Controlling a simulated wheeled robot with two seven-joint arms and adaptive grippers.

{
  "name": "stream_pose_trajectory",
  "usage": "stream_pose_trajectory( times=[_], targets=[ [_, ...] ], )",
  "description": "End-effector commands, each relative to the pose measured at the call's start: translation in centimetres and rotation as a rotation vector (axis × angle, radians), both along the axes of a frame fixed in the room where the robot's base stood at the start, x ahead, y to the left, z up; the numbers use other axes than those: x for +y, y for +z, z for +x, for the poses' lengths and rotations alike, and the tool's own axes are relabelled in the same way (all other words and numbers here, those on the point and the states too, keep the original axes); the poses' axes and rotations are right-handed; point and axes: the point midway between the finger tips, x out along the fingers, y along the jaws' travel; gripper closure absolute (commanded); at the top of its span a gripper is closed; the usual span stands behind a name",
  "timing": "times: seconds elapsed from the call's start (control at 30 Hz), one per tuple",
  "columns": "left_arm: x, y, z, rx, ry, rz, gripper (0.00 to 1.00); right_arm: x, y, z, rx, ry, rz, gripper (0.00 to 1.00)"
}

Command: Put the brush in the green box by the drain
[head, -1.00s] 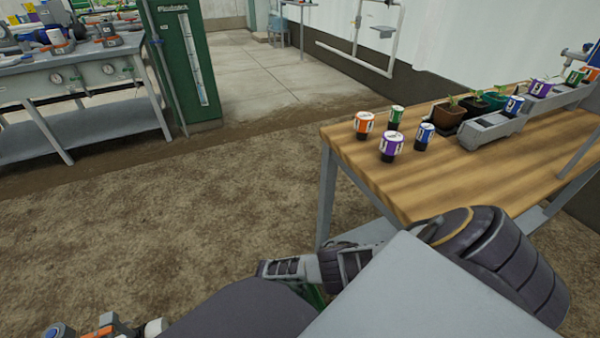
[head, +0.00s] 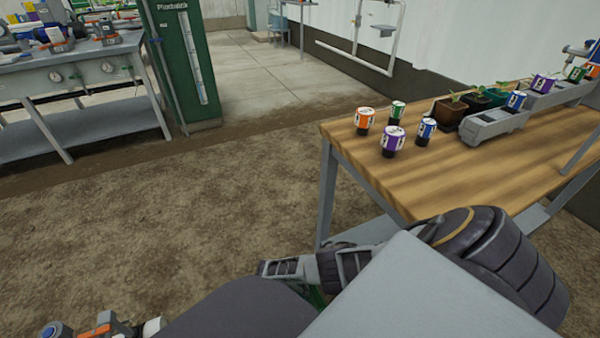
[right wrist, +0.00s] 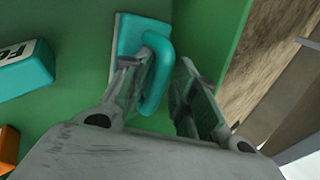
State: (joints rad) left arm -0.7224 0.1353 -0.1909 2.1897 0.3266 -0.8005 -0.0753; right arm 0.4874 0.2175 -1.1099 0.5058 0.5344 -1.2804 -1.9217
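The teal brush (right wrist: 157,72), a flat block with a looped handle, is in the right wrist view inside the green box (right wrist: 80,110). My right gripper (right wrist: 160,78) is open there, with a finger on each side of the handle. The handle is close to the left finger, and I cannot tell if they touch. There is a clear gap to the right finger. In the head view my right gripper (head: 292,268) is low in the middle, mostly behind my own arm. Only a sliver of the green box (head: 317,297) shows there. My left gripper is not in view.
A teal labelled block (right wrist: 24,72) and an orange thing (right wrist: 8,146) are left of the brush. A wooden table (head: 400,180) on the right holds several labelled caps and plant pots. A grey bench (head: 80,135) stands at the left. Bare soil lies between them.

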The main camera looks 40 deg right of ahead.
Motion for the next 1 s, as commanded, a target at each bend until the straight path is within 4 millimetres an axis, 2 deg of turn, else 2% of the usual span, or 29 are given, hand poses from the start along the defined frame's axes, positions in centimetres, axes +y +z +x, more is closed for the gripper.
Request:
stream_pose_trajectory(
  times=[0.57, 1.0],
  targets=[
    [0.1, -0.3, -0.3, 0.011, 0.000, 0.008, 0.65, 0.2, 0.3, 0.1, -0.002, 0.001, 0.003, 0.66],
    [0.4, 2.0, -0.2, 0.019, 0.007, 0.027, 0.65, 1.8, 3.4, 1.3, -0.003, 0.000, 0.003, 0.66]
  ],
)
